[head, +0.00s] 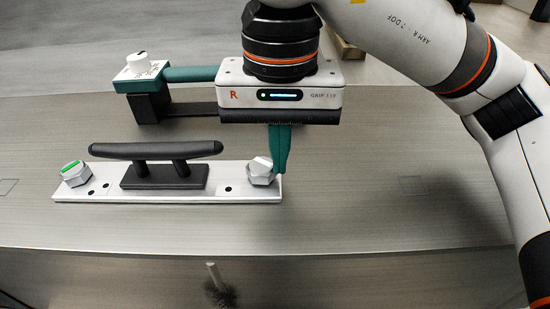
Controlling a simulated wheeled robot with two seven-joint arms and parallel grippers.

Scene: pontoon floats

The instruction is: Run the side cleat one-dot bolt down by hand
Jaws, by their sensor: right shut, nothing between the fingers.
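A silver plate (215,190) lies on the grey deck and carries the black side cleat (160,150). A single black dot (228,189) marks the plate's right end, beside a grey hex-headed bolt (261,172), the one-dot bolt. Two dots mark the left end, where a bolt with a green stripe on its head (75,172) stands. My right gripper (280,170) points down with its teal fingers shut and empty, close against the right side of the one-dot bolt's head. I cannot tell whether they touch. My left gripper is not in view.
A small brush-like thing (215,285) is below the deck's front edge. The deck right of the plate is clear.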

